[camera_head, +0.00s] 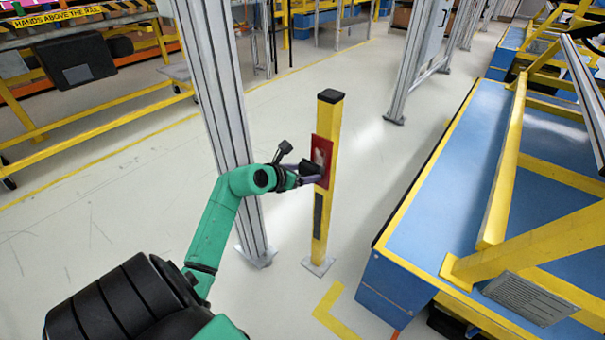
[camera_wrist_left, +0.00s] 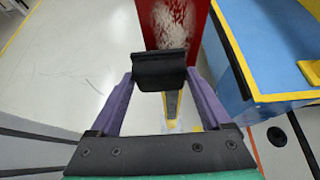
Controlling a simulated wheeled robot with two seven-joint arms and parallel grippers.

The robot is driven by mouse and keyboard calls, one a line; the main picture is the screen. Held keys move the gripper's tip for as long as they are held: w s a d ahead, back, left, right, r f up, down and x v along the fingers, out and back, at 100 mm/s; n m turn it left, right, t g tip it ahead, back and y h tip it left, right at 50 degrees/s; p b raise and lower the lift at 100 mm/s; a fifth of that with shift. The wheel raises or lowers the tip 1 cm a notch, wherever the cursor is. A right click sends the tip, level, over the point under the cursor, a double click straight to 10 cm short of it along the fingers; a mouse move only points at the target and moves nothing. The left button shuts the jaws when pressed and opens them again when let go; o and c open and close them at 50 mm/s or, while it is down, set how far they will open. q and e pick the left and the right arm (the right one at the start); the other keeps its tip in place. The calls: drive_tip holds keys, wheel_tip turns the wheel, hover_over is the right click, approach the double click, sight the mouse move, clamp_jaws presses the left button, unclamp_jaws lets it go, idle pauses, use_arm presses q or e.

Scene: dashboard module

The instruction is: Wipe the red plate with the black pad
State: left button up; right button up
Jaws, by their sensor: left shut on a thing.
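The red plate (camera_head: 327,150) is mounted upright on the yellow post (camera_head: 325,230), below its black cap. A whitish smudge (camera_head: 318,157) marks its face and also shows in the left wrist view (camera_wrist_left: 172,22). My left gripper (camera_head: 306,174) has purple fingers and is shut on the black pad (camera_wrist_left: 160,70), which it holds at the lower part of the plate (camera_wrist_left: 201,30). The pad hides the plate's lower middle in the wrist view. I cannot tell whether the pad touches the plate. My right gripper is not in view.
A grey metal column (camera_head: 214,90) stands just left of the post, close behind my left arm. A blue platform with yellow rails (camera_head: 440,190) lies to the right. A yellow-framed cart (camera_head: 90,125) stands at the left. Grey floor between is clear.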

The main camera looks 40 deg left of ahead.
use_arm(q)
drive_tip(key=shift+w, duration=0.5)
